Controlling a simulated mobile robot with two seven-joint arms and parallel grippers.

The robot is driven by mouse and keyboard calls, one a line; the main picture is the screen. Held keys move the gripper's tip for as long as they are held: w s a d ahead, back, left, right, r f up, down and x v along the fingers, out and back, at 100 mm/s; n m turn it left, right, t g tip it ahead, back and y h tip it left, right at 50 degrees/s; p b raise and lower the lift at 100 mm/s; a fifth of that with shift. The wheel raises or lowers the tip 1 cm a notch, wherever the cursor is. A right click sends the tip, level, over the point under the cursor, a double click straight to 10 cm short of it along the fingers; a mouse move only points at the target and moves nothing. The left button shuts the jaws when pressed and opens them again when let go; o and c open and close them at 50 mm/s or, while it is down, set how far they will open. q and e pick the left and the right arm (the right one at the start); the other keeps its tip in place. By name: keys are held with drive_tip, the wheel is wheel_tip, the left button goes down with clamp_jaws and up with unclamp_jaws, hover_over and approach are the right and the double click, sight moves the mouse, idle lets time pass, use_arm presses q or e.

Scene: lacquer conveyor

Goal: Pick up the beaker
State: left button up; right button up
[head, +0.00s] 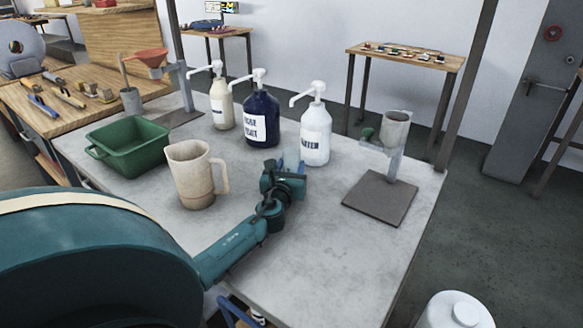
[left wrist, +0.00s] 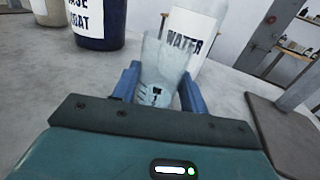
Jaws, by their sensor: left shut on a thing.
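The beaker (left wrist: 160,72) is a clear, see-through vessel. In the left wrist view it stands between the two blue fingers of my left gripper (left wrist: 160,88), with the white WATER bottle behind it. My left gripper is shut on it. In the head view my left gripper (head: 291,167) is over the middle of the grey table, right of the beige jug and in front of the bottles, and largely hides the beaker. I cannot tell whether the beaker's base touches the table. My right gripper is not in view.
The grey table (head: 290,250) holds a green tub (head: 128,143), a beige jug (head: 195,174), a cream pump bottle (head: 221,103), a dark blue one (head: 261,118) and the white WATER bottle (head: 316,135). A stand with a cup (head: 397,130) is at right. The front right is clear.

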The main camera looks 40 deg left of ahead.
use_arm(q)
drive_tip(key=c, duration=0.4)
drive_tip(key=shift+r, duration=0.15)
